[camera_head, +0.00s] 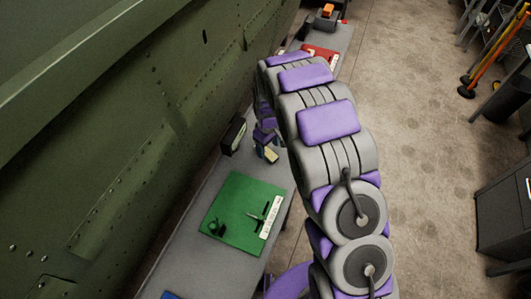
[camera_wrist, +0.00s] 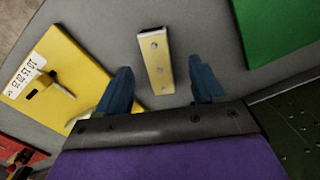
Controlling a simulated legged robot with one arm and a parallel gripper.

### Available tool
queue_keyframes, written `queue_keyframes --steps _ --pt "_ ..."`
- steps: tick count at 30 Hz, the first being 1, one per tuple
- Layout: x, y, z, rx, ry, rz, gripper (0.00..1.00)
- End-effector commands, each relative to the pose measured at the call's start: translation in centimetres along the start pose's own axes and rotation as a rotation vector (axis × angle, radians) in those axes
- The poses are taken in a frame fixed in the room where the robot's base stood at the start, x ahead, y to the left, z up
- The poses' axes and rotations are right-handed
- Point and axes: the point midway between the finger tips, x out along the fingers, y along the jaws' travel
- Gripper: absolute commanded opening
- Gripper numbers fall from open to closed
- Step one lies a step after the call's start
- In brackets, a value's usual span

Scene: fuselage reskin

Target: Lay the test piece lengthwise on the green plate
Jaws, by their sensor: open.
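The test piece is a pale beige strip with several holes (camera_wrist: 155,62), lying on the grey bench in the wrist view. A small beige part beneath my gripper in the head view (camera_head: 271,155) appears to be the same piece. My gripper (camera_wrist: 161,68) is open, with its blue fingers on either side of the strip and apart from it. Whether the fingers are down at its height I cannot tell. The green plate (camera_head: 236,205) lies nearer on the bench in the head view. Its corner shows at the upper right of the wrist view (camera_wrist: 275,28).
A yellow plate (camera_wrist: 62,75) with a label and small tools lies left of the strip. The green plate carries a dark ring, small tools and a label. A dark box (camera_head: 233,135) stands by the green fuselage (camera_head: 130,110), which walls off the bench's left side.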

Motion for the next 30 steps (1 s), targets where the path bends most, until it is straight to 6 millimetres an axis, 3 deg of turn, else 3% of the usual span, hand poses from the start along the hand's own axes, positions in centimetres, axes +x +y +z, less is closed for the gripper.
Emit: queue_keyframes --steps 7,16,30 --pt "3.8 0.3 -0.3 0.001 -0.003 -0.002 0.68" --pt "4.2 0.3 -0.3 0.000 -0.001 -0.001 0.67" --pt "4.2 0.3 -0.3 0.000 -0.001 0.000 0.22"
